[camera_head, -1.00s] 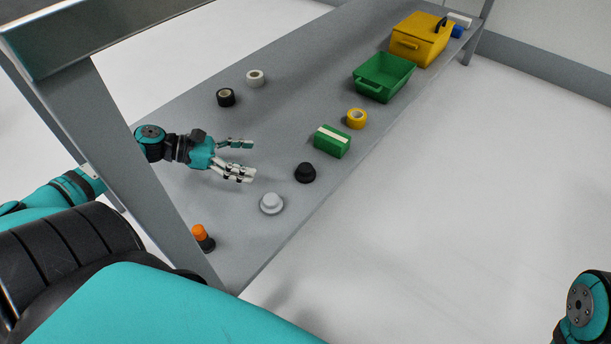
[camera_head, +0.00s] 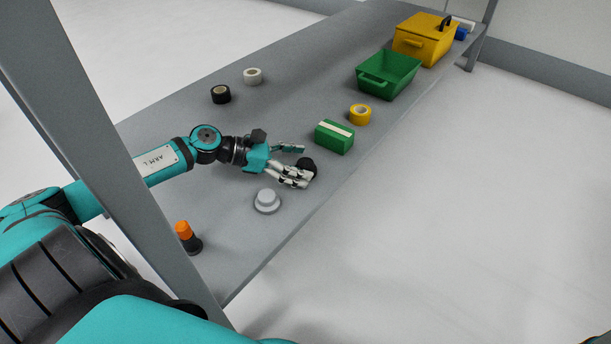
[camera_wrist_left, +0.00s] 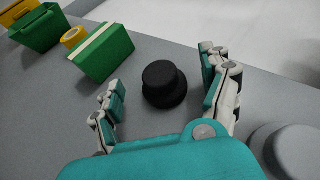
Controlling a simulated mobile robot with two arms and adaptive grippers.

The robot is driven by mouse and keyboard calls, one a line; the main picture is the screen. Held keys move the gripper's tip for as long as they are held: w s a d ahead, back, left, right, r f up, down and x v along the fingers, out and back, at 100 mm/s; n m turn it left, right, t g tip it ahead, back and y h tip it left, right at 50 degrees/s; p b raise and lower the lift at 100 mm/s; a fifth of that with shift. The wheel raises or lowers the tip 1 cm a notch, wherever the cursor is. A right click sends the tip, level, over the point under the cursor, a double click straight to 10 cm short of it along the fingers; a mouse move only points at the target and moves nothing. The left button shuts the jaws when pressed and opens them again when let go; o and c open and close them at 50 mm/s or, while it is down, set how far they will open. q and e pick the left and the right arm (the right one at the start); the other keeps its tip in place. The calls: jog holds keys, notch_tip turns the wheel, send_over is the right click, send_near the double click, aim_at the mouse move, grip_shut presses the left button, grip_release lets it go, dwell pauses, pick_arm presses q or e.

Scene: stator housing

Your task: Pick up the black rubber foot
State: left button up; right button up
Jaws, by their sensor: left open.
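The black rubber foot (camera_head: 308,165) is a round, stepped black piece on the grey table, partly hidden behind my left gripper's fingers in the head view. In the left wrist view the black rubber foot (camera_wrist_left: 163,85) lies between and just ahead of the spread fingers, with gaps on both sides. My left gripper (camera_head: 303,163) is open and holds nothing; its fingers also show in the left wrist view (camera_wrist_left: 165,83). My right gripper is not in view.
A grey foot (camera_head: 267,201) stands close to the left gripper. A green box (camera_head: 334,137) and yellow tape roll (camera_head: 360,114) are beyond it. A green bin (camera_head: 388,76) and yellow toolbox (camera_head: 424,40) stand farther back. An orange-topped piece (camera_head: 188,238) stands near a table post.

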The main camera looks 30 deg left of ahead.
pick_arm(q)
jog(key=shift+w+d, duration=0.25)
jog(key=shift+d, duration=0.05)
jog(key=c, duration=1.4)
